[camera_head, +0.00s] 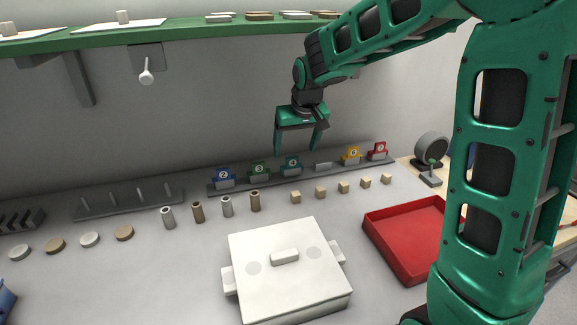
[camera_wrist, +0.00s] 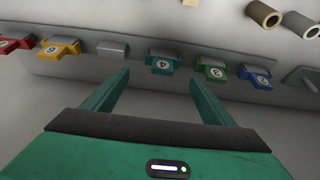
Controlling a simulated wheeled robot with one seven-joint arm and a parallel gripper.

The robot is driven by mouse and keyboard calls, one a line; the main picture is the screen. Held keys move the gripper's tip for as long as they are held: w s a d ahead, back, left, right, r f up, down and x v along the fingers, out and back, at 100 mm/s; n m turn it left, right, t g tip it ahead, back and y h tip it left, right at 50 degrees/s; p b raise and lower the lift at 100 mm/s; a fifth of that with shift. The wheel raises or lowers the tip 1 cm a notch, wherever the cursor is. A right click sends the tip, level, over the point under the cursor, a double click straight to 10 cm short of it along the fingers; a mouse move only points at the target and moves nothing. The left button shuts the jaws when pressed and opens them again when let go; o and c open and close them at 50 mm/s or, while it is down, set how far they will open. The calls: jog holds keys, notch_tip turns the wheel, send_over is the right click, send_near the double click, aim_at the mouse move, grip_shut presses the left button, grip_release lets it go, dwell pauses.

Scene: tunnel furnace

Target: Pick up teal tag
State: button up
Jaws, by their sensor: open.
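The teal tag (camera_head: 292,164), marked 4, stands on a grey rail (camera_head: 221,188) at the back of the counter. It also shows in the wrist view (camera_wrist: 163,62), between and beyond my fingertips. My gripper (camera_head: 297,151) is open and empty, pointing down, with its fingers at or just above the tag in the head view. In the wrist view the fingers (camera_wrist: 158,80) straddle the tag's direction but look apart from it. I cannot tell the exact gap in depth.
Blue (camera_head: 224,175) and green (camera_head: 259,170) tags stand left of the teal one; yellow (camera_head: 351,154) and red (camera_head: 378,149) tags stand right, past an empty grey holder (camera_head: 322,166). Small blocks (camera_head: 320,192), a white lidded box (camera_head: 286,275) and a red tray (camera_head: 392,255) lie in front. A green shelf (camera_head: 180,34) hangs above.

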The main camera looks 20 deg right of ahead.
aim_at(292, 157)
jog(key=shift+a+x, duration=0.2)
jog(key=shift+x, duration=2.9)
jog(key=shift+s, duration=0.1)
jog(key=c, duration=1.1)
